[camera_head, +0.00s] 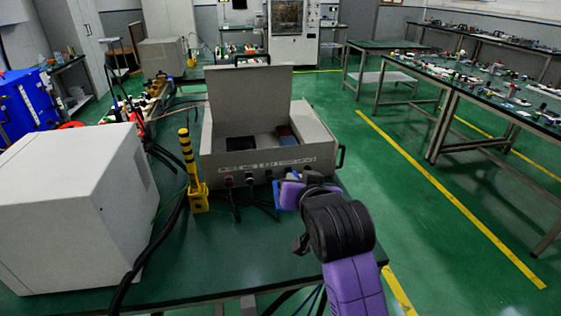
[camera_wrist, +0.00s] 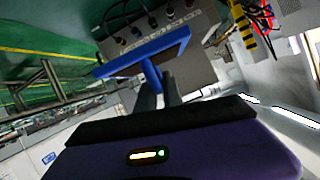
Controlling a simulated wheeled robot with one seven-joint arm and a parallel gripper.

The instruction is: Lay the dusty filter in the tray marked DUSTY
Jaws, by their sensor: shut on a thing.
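A flat panel with a blue frame and a dark brownish face, which looks like a filter (camera_wrist: 128,61), is in the wrist view. My gripper (camera_wrist: 157,88) is shut on the short blue stem at its edge. In the head view a blue part of the filter (camera_head: 277,194) shows in front of the grey generator case (camera_head: 262,161), beside my purple gripper; the arm hides the rest. The filter looks tilted and held off the table. I cannot tell how dusty its face is. I can make out no tray marked DUSTY in either view.
The generator's lid (camera_head: 250,95) stands open, and black cables run from its front. A yellow-and-black post (camera_head: 198,190) and a large white box (camera_head: 75,205) stand to the left on the green table (camera_head: 225,262). Some table in front is bare.

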